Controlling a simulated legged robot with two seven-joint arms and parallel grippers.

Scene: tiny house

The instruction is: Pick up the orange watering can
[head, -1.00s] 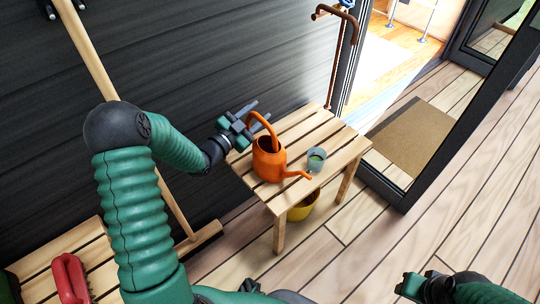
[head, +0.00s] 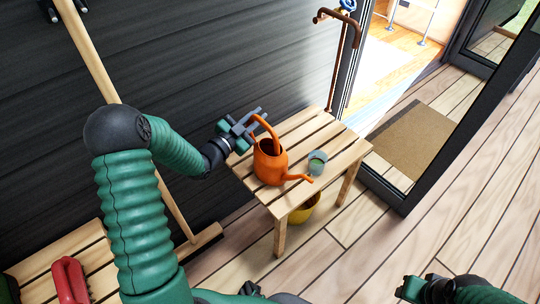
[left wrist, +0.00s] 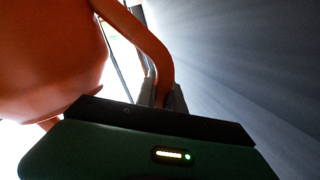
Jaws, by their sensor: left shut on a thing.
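The orange watering can (head: 271,165) stands upright on the slatted wooden table, its spout pointing right. It shows no clear gap from the slats. My left gripper (head: 251,126) is at the top of its arched handle, on the wall side, and is shut on it. In the left wrist view, the can's body (left wrist: 50,55) fills the upper left, and the orange handle (left wrist: 150,50) runs down between the fingers. The exact grip is partly hidden by the gripper body. My right gripper (head: 412,288) is at the bottom right, away from the table; its fingers are unclear.
A dark wall (head: 220,50) is behind, with a copper-coloured pipe (head: 337,60). A broom (head: 180,215) leans there.

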